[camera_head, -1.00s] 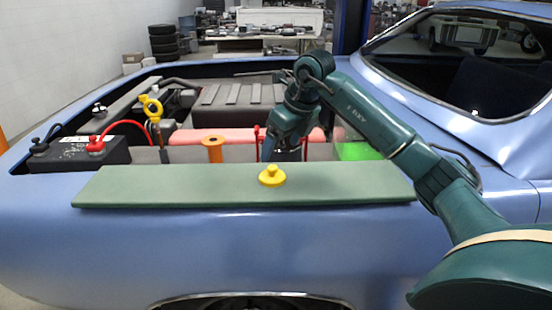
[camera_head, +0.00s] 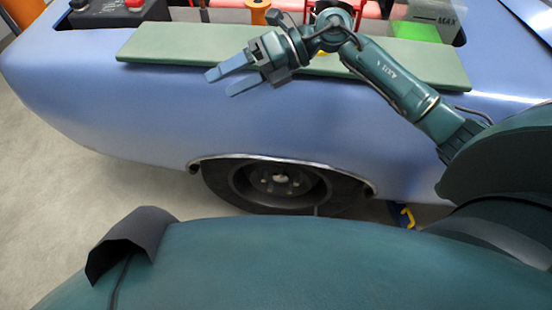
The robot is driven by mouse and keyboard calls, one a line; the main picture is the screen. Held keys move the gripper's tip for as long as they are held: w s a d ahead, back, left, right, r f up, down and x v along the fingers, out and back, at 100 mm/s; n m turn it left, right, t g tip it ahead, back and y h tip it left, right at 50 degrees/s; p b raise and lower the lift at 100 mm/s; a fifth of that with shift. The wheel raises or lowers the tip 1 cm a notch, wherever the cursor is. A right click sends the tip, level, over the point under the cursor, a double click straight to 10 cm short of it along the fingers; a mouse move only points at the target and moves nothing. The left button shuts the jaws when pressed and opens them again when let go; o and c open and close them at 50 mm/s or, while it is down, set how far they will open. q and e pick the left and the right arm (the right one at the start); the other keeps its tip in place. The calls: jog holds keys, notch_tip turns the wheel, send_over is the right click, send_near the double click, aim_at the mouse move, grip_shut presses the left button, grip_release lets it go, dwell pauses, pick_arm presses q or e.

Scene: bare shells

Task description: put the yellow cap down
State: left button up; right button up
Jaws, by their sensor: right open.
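The yellow cap (camera_head: 321,56) is on the long green pad (camera_head: 160,45) on the car's blue fender. Only a sliver of it shows, as my right arm's wrist covers the rest. My right gripper (camera_head: 221,83) is open and empty, its two blue fingers pointing left. It appears in front of the pad's near edge and the fender, to the left of the cap and apart from it. My left gripper is not in view.
A black battery (camera_head: 98,16) with a red terminal cover is at the upper left. An orange spool-like part (camera_head: 258,10) stands behind the pad. A green-filled reservoir (camera_head: 418,32) is behind the pad's right half. The car's wheel (camera_head: 275,186) is below.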

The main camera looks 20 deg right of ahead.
jog(key=s+a+m+t+y, duration=0.4)
jog(key=a+m+y, duration=0.1)
jog(key=m+y, duration=0.15)
jog(key=s+d+f+m+t+h, duration=0.25)
jog(key=f+m+t+h, duration=0.35)
jog(key=m, duration=0.7)
jog(key=s+d+f+m+t+h, duration=0.1)
jog(key=d+f+m+t+h, duration=0.55)
jog(key=m, duration=0.65)
jog(key=s+a+f+m+g+h, duration=0.3)
jog(key=s+f+m+g, duration=0.2)
jog(key=s+f+g, duration=0.2)
notch_tip(320, 180, down, 2)
jog(key=shift+s+f, duration=0.2)
jog(key=shift+s, duration=0.7)
